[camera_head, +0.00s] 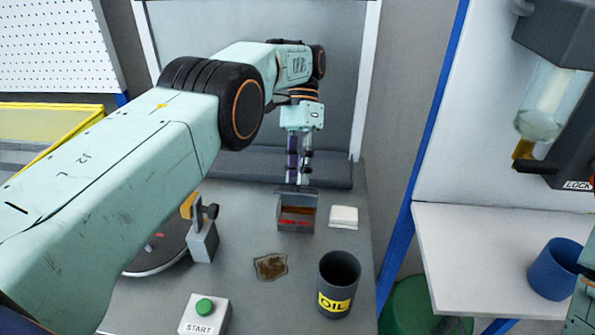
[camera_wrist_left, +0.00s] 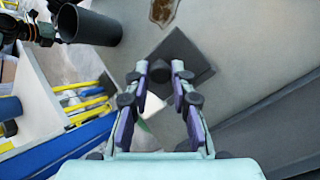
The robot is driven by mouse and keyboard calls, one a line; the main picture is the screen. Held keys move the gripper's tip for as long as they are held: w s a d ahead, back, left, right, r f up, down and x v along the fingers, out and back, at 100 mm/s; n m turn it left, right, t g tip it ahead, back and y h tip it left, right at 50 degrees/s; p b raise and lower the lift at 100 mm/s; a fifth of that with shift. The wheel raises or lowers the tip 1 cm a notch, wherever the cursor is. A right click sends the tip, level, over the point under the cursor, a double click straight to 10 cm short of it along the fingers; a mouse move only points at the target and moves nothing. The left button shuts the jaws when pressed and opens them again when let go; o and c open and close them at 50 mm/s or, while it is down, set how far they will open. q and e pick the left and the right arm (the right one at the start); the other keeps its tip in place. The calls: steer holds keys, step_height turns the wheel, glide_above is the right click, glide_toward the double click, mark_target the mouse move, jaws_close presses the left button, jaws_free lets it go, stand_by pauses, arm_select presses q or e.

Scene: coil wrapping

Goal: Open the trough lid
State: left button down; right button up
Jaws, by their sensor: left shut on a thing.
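The trough (camera_head: 296,226) is a small dark grey box at the back of the grey worktop in the head view. Its front is open to sight, with brown and red inside. Its dark lid (camera_head: 312,191) appears raised along the back edge; its exact angle is hard to tell. My left gripper (camera_head: 298,183) reaches down at the lid from behind the trough. In the left wrist view the fingers (camera_wrist_left: 158,76) close around a dark round knob on the square lid (camera_wrist_left: 192,58). My right gripper is not in view; only part of my right arm shows at the right edge.
A white block (camera_head: 343,217) stands right of the trough. A brown stain (camera_head: 270,266), an OIL can (camera_head: 339,285) and a START button box (camera_head: 204,314) lie nearer. A grey bracket (camera_head: 203,243) stands left. A blue cup (camera_head: 554,269) sits on the right-hand table.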

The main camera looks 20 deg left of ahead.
arm_select(q)
steer(key=shift+f, duration=0.1)
steer(key=c, duration=1.1)
jaws_free()
steer(key=shift+c, duration=0.2)
